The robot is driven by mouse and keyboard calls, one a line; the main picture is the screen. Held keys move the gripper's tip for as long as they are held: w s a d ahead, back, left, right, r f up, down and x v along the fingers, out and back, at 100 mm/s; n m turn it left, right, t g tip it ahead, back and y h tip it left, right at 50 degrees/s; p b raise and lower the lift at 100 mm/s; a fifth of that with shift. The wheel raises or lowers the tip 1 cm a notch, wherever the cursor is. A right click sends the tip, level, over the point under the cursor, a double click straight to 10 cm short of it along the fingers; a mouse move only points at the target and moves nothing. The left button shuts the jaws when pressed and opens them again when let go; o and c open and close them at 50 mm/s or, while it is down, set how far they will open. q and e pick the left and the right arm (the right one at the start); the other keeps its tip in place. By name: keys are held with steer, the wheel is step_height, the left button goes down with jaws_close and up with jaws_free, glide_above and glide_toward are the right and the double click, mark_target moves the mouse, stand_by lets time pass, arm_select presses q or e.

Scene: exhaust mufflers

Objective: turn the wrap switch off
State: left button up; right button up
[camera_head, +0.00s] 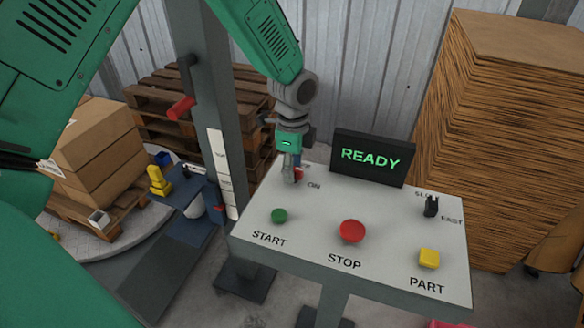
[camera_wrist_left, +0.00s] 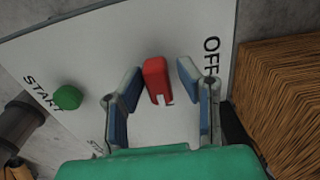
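The red wrap switch (camera_wrist_left: 156,78) stands on the pale panel between my left gripper's fingers in the left wrist view. The letters OFF show to its right there. My left gripper (camera_wrist_left: 158,84) is open, one blue-padded finger on each side of the switch, with gaps visible. In the head view my left gripper (camera_head: 291,174) points down at the panel's far left corner. It hides most of the red switch (camera_head: 299,175); the ON label is right of it. I cannot tell the switch's exact setting. My right gripper is not in view.
The panel (camera_head: 325,214) carries a green START button (camera_head: 279,215), red STOP button (camera_head: 352,231), yellow PART button (camera_head: 429,258) and black speed switch (camera_head: 432,206). A READY display (camera_head: 369,158) stands behind, near a tall brown stack (camera_head: 490,120). A grey post (camera_head: 215,110) stands left.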

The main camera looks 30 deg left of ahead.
arm_select(q)
steer(key=shift+d+r, duration=0.1)
steer(key=shift+d, duration=0.2)
jaws_close()
steer(key=shift+d, duration=0.2)
steer(key=shift+a, duration=0.1)
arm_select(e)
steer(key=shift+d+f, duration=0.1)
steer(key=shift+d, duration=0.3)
arm_select(q)
steer(key=shift+a, duration=0.15)
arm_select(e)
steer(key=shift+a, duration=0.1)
